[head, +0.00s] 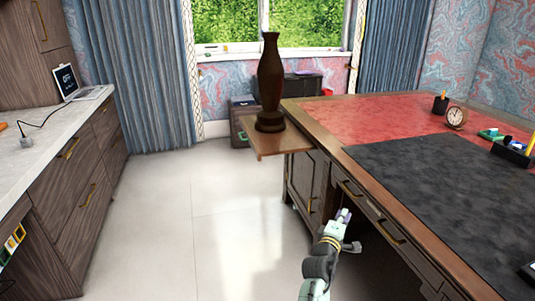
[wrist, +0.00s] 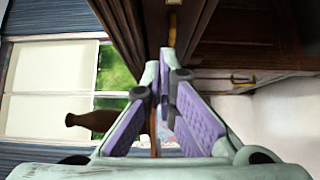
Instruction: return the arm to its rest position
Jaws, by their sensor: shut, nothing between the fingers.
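My gripper (head: 345,216) is at the lower middle of the head view, low in front of the desk's drawer side. It stands apart from the arm's base at the bottom edge. In the wrist view my gripper (wrist: 166,66) shows its pale green fingers with purple pads meeting at the tips. It is shut and empty. Most of my arm is below the head view's frame.
The desk (head: 325,135) fills the right, with a drawer handle (head: 350,189) close to my gripper. A dark vase (head: 270,85) stands on the pull-out shelf (head: 278,143). A counter (head: 55,120) runs along the left. The pale floor (head: 170,225) between them is clear.

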